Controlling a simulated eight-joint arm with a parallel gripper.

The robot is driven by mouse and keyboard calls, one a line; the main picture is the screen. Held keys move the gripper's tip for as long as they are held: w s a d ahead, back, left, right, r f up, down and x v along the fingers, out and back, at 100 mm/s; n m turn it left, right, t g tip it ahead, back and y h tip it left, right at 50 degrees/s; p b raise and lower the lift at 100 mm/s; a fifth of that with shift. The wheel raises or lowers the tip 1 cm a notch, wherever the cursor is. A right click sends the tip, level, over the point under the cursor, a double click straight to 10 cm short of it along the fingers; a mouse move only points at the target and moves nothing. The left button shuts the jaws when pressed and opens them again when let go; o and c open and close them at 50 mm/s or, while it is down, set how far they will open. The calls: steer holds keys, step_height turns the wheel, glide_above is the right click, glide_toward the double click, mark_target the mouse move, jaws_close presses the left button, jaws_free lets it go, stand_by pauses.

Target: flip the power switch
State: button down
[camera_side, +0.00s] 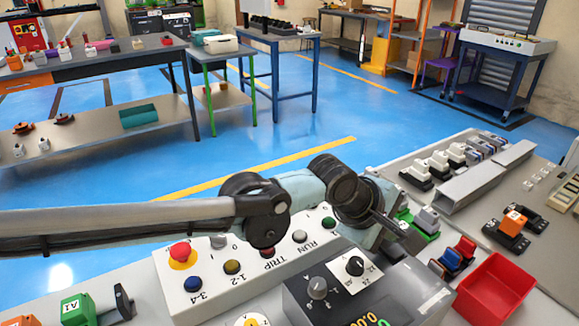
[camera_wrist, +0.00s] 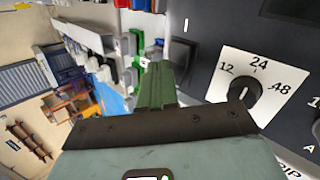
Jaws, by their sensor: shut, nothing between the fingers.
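A dark control box (camera_side: 335,292) stands at the lower middle of the side view. It carries two dials and lit yellow and green digits. In the wrist view its dark face (camera_wrist: 205,55) fills the right, with a white plate and dial (camera_wrist: 242,90) marked 12, 24, 48. A white "I" mark (camera_wrist: 185,25) shows near its edge; I cannot make out a power switch lever there. My gripper (camera_wrist: 157,68) is shut and empty, its greenish fingers close beside the box face.
A pale button panel (camera_side: 205,285) with a red button (camera_side: 180,252) lies left of the box. A red bin (camera_side: 497,290) stands to its right. Green-based parts (camera_side: 425,222) and a grey rail (camera_side: 470,185) lie beyond.

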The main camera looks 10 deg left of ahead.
mark_target(392, 254)
steer(key=shift+w+f, duration=0.1)
steer(key=shift+f, duration=0.25)
stand_by(0.6)
steer(key=shift+r, duration=0.1)
steer(key=shift+s+d+r, duration=0.1)
steer(key=shift+s+r, duration=0.1)
steer(key=shift+r, duration=0.5)
steer(key=shift+s+d+r, duration=0.2)
steer(key=shift+r, duration=0.6)
steer(key=shift+s+d+r, duration=0.2)
steer(key=shift+r, duration=0.55)
steer(key=shift+s+d+r, duration=0.2)
steer(key=shift+r, duration=0.6)
